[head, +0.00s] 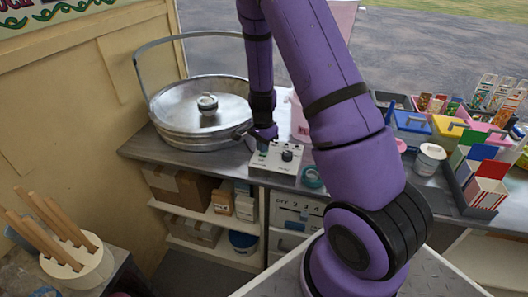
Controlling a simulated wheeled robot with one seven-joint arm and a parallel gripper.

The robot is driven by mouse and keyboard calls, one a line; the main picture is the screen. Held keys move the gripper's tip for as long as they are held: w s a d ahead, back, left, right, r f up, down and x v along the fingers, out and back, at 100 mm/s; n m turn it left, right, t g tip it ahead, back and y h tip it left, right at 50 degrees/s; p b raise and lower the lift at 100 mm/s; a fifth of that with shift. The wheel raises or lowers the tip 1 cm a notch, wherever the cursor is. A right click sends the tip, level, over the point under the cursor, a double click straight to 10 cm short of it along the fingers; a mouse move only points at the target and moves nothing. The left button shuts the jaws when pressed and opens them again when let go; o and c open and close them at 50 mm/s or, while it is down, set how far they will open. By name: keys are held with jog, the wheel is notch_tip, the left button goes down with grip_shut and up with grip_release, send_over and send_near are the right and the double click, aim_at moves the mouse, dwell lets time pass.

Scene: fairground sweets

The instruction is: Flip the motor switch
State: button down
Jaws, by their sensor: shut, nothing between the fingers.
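A small white control box (279,160) sits on the grey counter, just right of the large metal pan. It has a dark round knob (287,155) on its right side. A small greenish part (263,148) shows at its left, which may be the switch; its position is too small to tell. My gripper (264,140) is shut and empty, pointing down at the left part of the box. It covers part of the box there. I cannot tell whether the fingertips touch it.
The metal pan (185,121) with a tall hoop handle stands close at the left. A teal tape roll (312,177) lies right of the box. A white tub (430,158) and a grey tray (464,192) of striped cartons stand further right. Shelves with boxes are below.

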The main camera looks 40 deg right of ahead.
jog(key=shift+f, duration=0.7)
dwell(0.4)
jog(key=shift+r, duration=3.5)
